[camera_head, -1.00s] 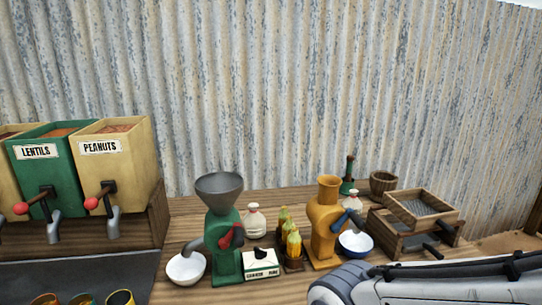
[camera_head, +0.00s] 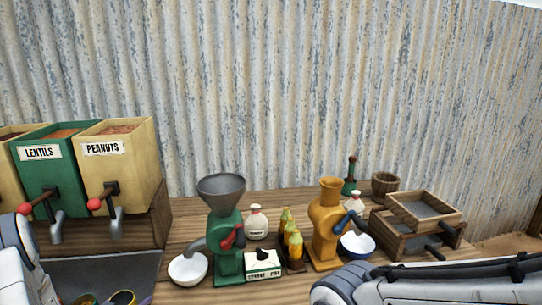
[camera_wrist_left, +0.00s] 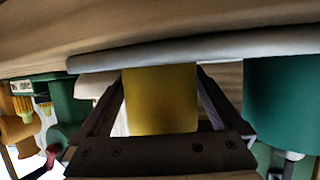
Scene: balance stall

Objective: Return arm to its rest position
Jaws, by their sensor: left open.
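My left arm (camera_head: 20,262) shows at the lower left of the head view; its gripper is mostly cut off by the bottom edge. In the left wrist view my left gripper (camera_wrist_left: 157,85) is open, with a dark finger on each side of a yellow cup (camera_wrist_left: 160,100). I cannot tell whether the fingers touch the cup.
A teal cup (camera_wrist_left: 285,105) is close beside the left gripper. A green grinder (camera_head: 228,240), a white bowl (camera_head: 188,270), an orange grinder (camera_head: 326,225) and wooden sieve boxes (camera_head: 420,215) stand on the table. Dispensers (camera_head: 115,165) are at the left.

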